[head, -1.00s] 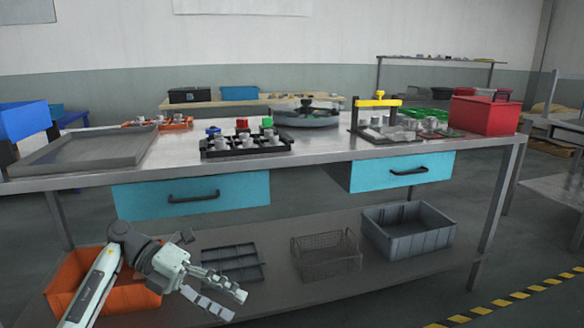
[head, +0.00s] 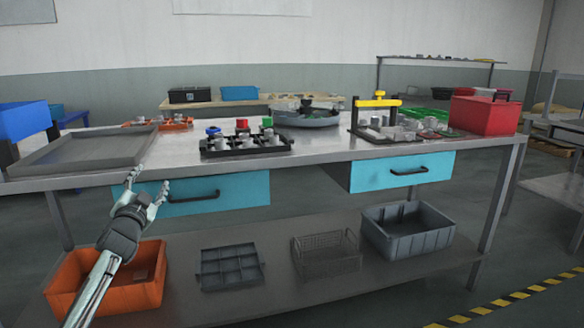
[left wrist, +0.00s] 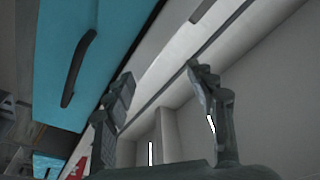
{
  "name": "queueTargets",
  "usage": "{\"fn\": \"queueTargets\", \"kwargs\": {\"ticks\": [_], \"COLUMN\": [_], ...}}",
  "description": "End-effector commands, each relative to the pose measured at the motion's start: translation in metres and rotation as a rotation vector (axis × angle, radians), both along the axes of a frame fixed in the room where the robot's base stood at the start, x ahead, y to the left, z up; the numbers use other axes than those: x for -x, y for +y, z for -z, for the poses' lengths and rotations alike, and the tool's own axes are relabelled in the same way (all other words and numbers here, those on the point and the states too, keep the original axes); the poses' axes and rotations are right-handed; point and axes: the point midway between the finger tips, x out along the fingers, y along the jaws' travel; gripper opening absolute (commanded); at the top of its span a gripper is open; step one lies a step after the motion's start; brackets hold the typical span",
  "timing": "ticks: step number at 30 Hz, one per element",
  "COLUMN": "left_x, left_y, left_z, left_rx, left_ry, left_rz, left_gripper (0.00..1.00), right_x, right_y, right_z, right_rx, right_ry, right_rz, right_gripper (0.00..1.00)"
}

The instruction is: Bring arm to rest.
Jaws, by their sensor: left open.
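My left gripper (head: 148,183) is open and empty. In the head view its arm rises from the bottom left, and the fingers point up in front of the workbench's front edge, near the left end of the left blue drawer (head: 225,192). In the left wrist view the two fingers (left wrist: 160,88) stand apart with nothing between them, and the blue drawer front (left wrist: 100,50) with its dark handle fills the upper left. My right gripper is in neither view.
The metal workbench (head: 330,153) carries a grey tray (head: 45,165), a black rack (head: 245,146) and a red box (head: 485,115). The lower shelf holds an orange bin (head: 140,291), a divided tray (head: 230,268), a wire basket (head: 326,257) and a grey bin (head: 408,235).

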Motion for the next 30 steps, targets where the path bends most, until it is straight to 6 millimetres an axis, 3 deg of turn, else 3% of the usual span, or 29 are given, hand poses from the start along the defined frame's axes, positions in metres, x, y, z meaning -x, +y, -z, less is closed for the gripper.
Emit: {"fn": "queueTargets", "kwargs": {"ticks": [3,8,13,20,26,30], "left_x": [0.005,0.025,0.06,0.116,0.195,0.277], "left_y": [0.032,0.045,0.036,0.009,-0.021,-0.046], "left_z": [0.057,0.124,0.185,0.274,0.362,0.426], "left_rx": [0.186,0.369,0.518,0.506,0.513,0.527], "left_ry": [0.206,0.459,0.722,0.828,0.962,1.079], "left_rz": [-0.133,-0.243,-0.313,-0.302,-0.298,-0.299], "left_gripper": [0.56,0.56,0.56,0.56,0.56,0.56], "right_x": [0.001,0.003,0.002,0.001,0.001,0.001], "right_y": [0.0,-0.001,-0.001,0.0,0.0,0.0], "right_z": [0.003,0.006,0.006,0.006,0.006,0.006], "right_rx": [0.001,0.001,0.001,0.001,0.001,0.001], "right_ry": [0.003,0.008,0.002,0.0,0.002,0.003], "right_rz": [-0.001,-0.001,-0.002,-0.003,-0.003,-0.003], "right_gripper": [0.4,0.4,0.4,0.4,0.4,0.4]}}
